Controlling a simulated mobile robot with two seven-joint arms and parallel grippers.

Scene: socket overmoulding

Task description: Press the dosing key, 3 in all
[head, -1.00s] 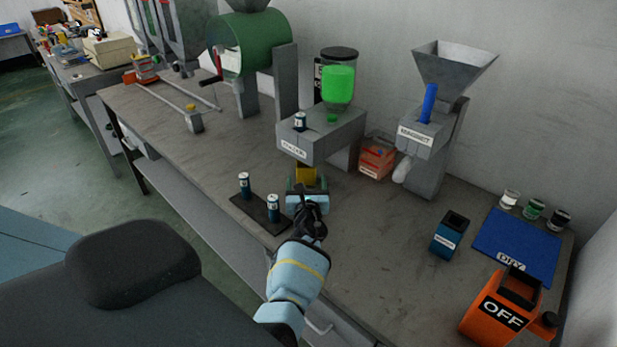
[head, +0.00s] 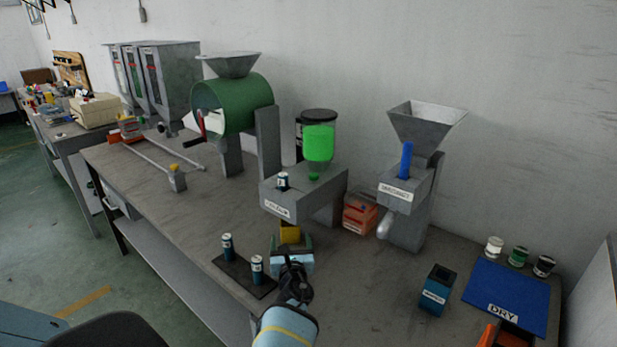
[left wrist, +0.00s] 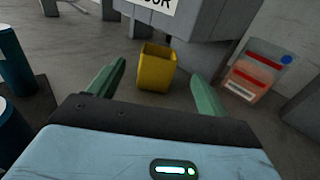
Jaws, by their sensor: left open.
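The grey dosing machine (head: 318,197) with a partly hidden label, ending "OUR" in the left wrist view (left wrist: 190,22), carries a jar of bright green material (head: 319,143). A small green spot (head: 314,177), possibly the key, shows on its top below the jar; I cannot tell for sure. A small dark canister with a pale top (head: 282,181) stands on the machine's top at the left. A yellow open cup (left wrist: 156,68) stands under the machine's front. My left gripper (head: 291,241) is open, its green fingers either side of the cup's near side, not closed on it.
Two dark canisters (head: 227,246) (head: 257,269) stand on a black plate left of my gripper. An orange box (head: 360,214), a second hopper machine (head: 405,205), a dark blue container (head: 437,290) and a blue "DRY" mat (head: 510,292) lie to the right.

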